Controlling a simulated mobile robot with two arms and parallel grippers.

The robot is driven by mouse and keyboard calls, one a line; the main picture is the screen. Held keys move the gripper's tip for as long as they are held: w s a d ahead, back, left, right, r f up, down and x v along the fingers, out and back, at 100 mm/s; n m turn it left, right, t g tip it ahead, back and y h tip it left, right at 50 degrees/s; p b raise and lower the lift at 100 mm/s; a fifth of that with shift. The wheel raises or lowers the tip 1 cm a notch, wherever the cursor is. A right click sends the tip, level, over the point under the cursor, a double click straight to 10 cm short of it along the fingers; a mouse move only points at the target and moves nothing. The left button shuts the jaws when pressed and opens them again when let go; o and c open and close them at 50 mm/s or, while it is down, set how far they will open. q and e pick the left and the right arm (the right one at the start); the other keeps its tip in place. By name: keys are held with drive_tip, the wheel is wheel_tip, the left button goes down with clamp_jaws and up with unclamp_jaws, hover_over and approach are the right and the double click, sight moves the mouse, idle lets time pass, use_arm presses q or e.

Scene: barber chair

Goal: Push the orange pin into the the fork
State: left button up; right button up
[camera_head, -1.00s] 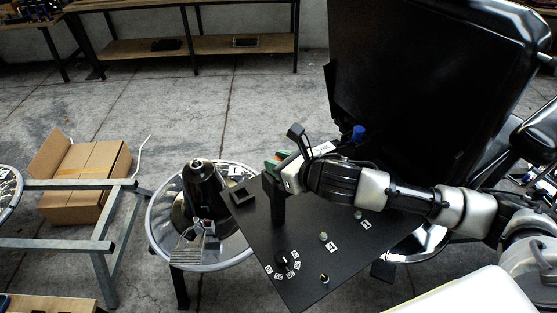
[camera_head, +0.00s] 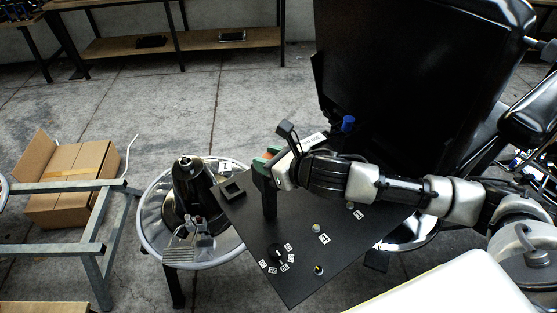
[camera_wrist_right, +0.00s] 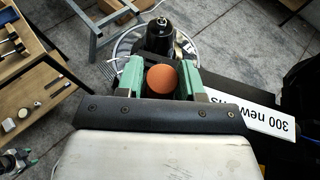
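The orange pin (camera_wrist_right: 162,81) shows its round end between the green fingers of my right gripper (camera_wrist_right: 162,76) in the right wrist view. The fingers lie close against both sides of it, so the gripper looks shut on it. In the head view my right gripper (camera_head: 264,163) is at the top of a black upright post (camera_head: 269,198) on the black board (camera_head: 300,255); only a bit of orange shows there. The post seems to be the fork, but its top is hidden by the gripper. I cannot tell how far the pin is in.
The board also carries a knob (camera_head: 276,251), small buttons and labels. A round metal tray (camera_head: 148,235) with a dark bottle-like object (camera_head: 190,185) is left; the black chair (camera_head: 400,80) is right.

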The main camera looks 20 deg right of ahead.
drive_tip(key=shift+s+d+r, duration=0.15)
drive_tip(key=shift+s, duration=0.25)
drive_tip(key=b+v, duration=0.2)
drive_tip(key=v, duration=0.8)
drive_tip(key=shift+b, duration=0.35)
drive_tip(key=shift+w, duration=0.1)
